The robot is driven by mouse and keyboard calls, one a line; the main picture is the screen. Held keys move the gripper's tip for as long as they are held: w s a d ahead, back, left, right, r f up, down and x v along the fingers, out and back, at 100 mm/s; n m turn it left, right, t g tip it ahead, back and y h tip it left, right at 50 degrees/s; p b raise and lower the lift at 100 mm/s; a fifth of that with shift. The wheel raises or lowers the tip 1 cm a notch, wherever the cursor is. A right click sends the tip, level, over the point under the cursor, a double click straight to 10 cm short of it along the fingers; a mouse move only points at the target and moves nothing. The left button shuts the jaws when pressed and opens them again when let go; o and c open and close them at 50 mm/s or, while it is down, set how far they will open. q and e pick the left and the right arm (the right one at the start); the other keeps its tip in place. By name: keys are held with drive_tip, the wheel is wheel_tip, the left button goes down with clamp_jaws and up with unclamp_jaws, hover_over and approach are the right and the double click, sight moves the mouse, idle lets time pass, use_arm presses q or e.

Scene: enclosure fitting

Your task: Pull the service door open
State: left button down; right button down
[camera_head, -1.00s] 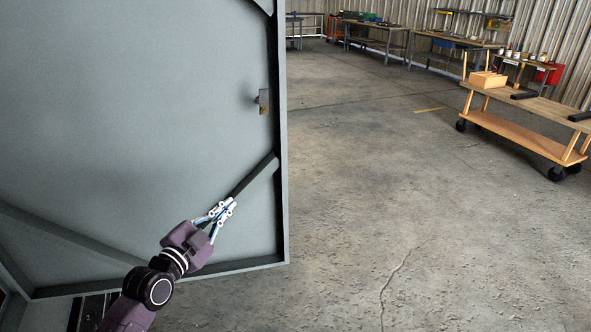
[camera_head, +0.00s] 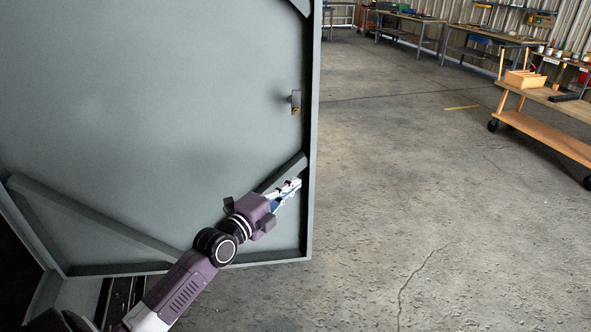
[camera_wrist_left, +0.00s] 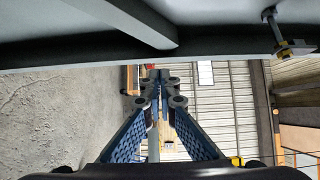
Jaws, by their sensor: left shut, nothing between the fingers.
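The service door (camera_head: 160,110) is a large grey-green panel with a raised frame and diagonal braces, filling the left of the head view. It stands swung out over the floor. A small latch (camera_head: 296,101) sits near its right edge; it also shows at the upper right of the left wrist view (camera_wrist_left: 291,46). My left gripper (camera_head: 292,186) is shut and empty, in front of the door's lower right corner, by the end of a diagonal brace (camera_head: 280,172). I cannot tell whether it touches the door. The wrist view shows the door edge (camera_wrist_left: 130,62) just beyond the fingers. My right gripper is not in view.
Open concrete floor (camera_head: 450,200) lies to the right of the door. A wooden cart (camera_head: 545,135) on black wheels stands at the right. Workbenches (camera_head: 410,17) line the far corrugated wall. A dark opening (camera_head: 15,265) shows at the lower left.

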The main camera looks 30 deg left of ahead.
sight(304, 166)
use_arm(q)
drive_tip(key=w, duration=0.1)
drive_tip(key=w+a, duration=0.1)
drive_tip(key=w, duration=0.1)
drive_tip(key=w+a, duration=0.1)
drive_tip(key=w, duration=0.1)
drive_tip(key=shift+w+a, duration=0.2)
drive_tip(key=shift+w, duration=0.05)
